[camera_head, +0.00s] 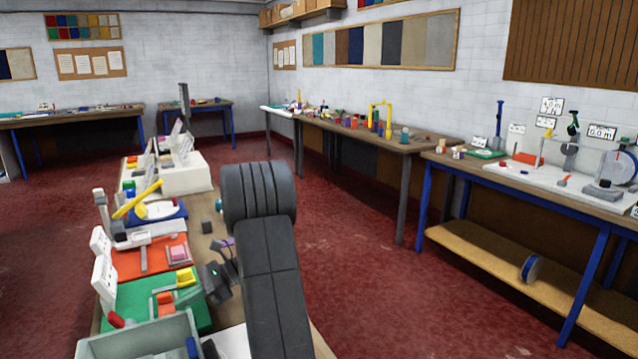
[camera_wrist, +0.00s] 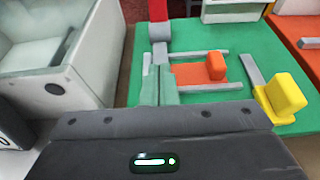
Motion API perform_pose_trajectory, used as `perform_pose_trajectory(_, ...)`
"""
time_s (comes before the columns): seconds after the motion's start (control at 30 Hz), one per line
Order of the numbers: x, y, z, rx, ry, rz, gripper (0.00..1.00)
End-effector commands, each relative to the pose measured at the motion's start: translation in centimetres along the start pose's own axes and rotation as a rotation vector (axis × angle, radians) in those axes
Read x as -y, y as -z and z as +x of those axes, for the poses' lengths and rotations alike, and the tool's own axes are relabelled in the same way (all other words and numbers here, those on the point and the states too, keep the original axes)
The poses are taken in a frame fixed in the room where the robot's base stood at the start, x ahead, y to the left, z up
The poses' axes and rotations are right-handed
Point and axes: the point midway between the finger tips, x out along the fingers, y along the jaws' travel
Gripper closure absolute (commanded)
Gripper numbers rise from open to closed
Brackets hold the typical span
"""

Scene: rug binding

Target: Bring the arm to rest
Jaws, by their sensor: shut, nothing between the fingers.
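My arm (camera_head: 268,270) is a thick dark grey limb in front of the long bench, bent at a ribbed joint. My gripper (camera_wrist: 160,82) is shut and empty in the wrist view, its slim fingers pointing over a green board (camera_wrist: 125,72). Its dark body with a small light fills the bottom of that view. In the head view the dark gripper (camera_head: 214,282) is partly hidden by the arm, above the right edge of the bench. I cannot tell the gap between the fingertips and the board.
A grey bin (camera_head: 140,343) stands at the bench's near end. Red floor (camera_head: 355,265) is clear between this bench and the right-hand table (camera_head: 430,158).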

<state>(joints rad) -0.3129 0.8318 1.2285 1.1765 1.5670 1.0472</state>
Motion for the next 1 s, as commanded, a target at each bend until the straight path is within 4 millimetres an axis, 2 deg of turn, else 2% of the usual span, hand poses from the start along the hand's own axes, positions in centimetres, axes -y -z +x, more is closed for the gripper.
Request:
perform_pose_trajectory(0.1, 0.0, 0.1, -2.3, -0.002, 0.003, 0.000, 1.00)
perform_pose_trajectory(0.3, 0.0, 0.0, -4.7, 0.000, 0.001, 0.001, 1.00)
perform_pose_trajectory(1.0, -0.4, -0.1, -6.0, -0.014, 0.003, -0.005, 1.00)
